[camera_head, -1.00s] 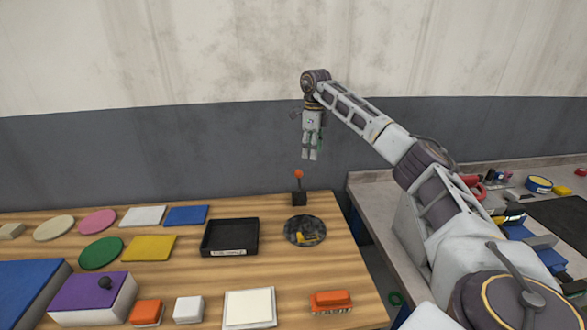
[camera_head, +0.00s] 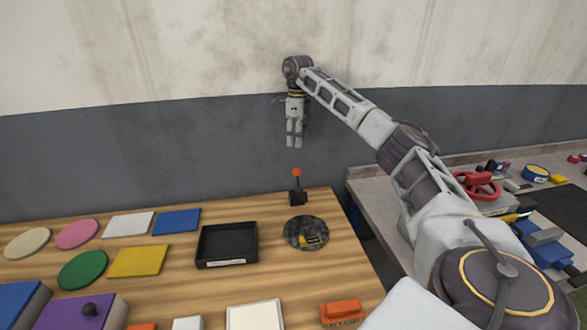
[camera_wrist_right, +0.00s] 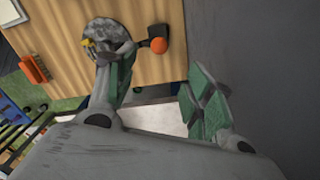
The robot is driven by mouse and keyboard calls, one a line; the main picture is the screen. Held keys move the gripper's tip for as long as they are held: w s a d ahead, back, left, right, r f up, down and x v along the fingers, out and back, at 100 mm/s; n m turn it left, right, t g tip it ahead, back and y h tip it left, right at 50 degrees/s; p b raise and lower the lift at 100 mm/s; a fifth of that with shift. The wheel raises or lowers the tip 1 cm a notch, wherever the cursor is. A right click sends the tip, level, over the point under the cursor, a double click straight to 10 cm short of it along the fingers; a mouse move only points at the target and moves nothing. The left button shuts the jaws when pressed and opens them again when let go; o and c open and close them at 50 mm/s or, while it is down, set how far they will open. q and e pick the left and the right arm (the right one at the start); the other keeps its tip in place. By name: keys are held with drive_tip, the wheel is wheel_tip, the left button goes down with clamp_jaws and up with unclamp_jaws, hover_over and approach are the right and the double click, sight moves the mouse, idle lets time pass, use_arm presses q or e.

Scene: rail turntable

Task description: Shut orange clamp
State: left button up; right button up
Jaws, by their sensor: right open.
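The orange clamp (camera_head: 297,187) appears to be the small black base with an upright lever and an orange ball knob, at the back right of the wooden table. In the right wrist view its orange knob (camera_wrist_right: 158,45) shows between the finger directions, near the table edge. My right gripper (camera_head: 294,145) points down, open and empty. In the head view it appears just above the knob, with a visible gap. Its fingers (camera_wrist_right: 155,72) are spread apart in the wrist view. My left gripper is not in view.
A dark round disc (camera_head: 306,233) with a yellow piece lies in front of the lever. A black tray (camera_head: 203,250) and an orange block (camera_head: 342,311) are nearby. A grey bench (camera_head: 370,195) with a red wheel (camera_head: 478,186) stands at right. The wall is behind.

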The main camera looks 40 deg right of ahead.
sight(297, 169)
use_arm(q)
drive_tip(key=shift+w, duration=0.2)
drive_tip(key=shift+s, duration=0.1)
use_arm(e)
drive_tip(key=shift+r, duration=0.1)
wheel_tip(297, 169, down, 12)
drive_tip(key=shift+s+a+f, duration=0.15)
drive_tip(key=shift+f, duration=0.65)
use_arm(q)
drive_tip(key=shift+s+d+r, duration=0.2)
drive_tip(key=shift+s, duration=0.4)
use_arm(e)
drive_tip(key=shift+f, duration=0.15)
